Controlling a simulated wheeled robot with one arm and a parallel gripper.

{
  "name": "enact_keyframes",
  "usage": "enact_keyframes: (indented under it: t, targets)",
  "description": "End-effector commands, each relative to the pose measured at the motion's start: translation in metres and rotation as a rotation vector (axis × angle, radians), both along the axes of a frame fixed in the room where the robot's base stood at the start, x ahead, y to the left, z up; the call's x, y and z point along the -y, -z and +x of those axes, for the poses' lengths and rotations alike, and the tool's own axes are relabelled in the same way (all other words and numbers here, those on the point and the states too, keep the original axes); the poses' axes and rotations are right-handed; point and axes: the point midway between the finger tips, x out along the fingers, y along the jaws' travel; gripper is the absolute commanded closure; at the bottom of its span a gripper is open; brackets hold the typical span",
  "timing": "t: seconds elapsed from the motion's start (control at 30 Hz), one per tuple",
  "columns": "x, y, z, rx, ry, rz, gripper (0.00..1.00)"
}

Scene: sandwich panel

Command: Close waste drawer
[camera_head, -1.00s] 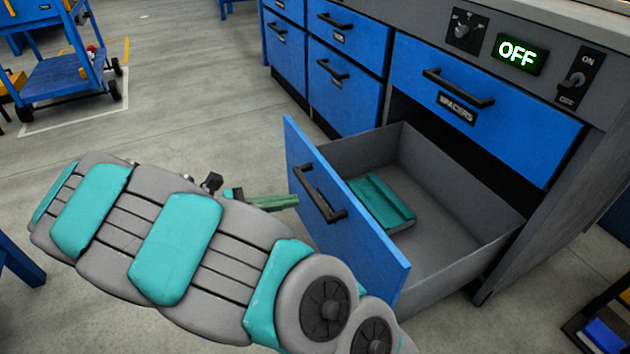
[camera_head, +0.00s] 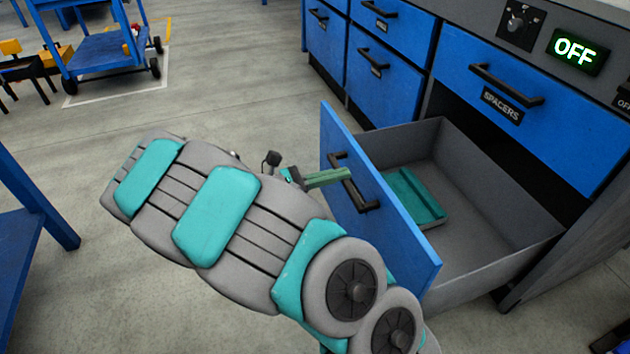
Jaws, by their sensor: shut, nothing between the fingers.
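The waste drawer (camera_head: 390,215) is the lower drawer of the cabinet and stands pulled out. Its blue front carries a black bar handle (camera_head: 362,190). A teal piece (camera_head: 415,198) lies inside on the grey drawer floor. My gripper (camera_head: 348,174) shows as green fingers, shut and empty, just in front of the drawer front by the upper part of the handle. I cannot tell whether the fingertips touch it. My arm hides the floor in front of the drawer.
The spacers drawer (camera_head: 540,110) above is shut, and more shut blue drawers (camera_head: 385,75) stand to its left. An OFF display (camera_head: 575,50) is on the panel. A blue cart (camera_head: 105,50) stands far left, and a blue frame (camera_head: 30,215) at the left edge. Floor between is clear.

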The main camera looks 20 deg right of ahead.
Motion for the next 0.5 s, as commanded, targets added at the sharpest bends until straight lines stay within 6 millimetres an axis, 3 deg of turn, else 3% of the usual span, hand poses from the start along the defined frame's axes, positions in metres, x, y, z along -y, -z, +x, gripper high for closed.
enact_keyframes:
  t: [0.2, 0.5]
  targets:
    - [0.03, 0.001, 0.0, 0.001, 0.0, 0.001, 1.0]
    - [0.04, 0.0, 0.0, 0.001, -0.001, 0.001, 1.0]
